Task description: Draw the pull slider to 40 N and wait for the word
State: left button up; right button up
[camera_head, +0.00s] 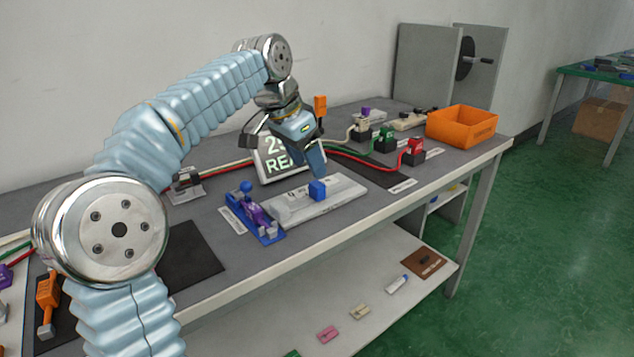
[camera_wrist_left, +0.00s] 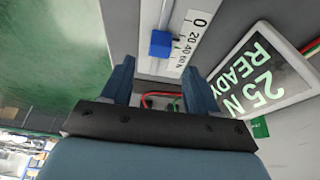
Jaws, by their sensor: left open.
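The pull slider's blue block (camera_head: 317,190) sits on a pale rail (camera_head: 280,212) on the workbench. A tilted display (camera_wrist_left: 262,80) reads "25 N READY"; in the head view my gripper hides part of this display (camera_head: 268,168). My left gripper (camera_head: 314,168) is open and empty just above the block, its fingers pointing down. My right gripper is not in view.
A blue fixture with a purple part (camera_head: 260,224) stands directly left of the rail. Green (camera_head: 385,141) and red (camera_head: 415,152) fixtures with cables and an orange bin (camera_head: 461,126) are at the right. A dark mat (camera_head: 190,255) lies bare at the front left.

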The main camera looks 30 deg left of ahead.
aim_at(317, 183)
pick_arm(q)
jog(key=x, duration=0.7)
jog(key=shift+f, duration=0.1)
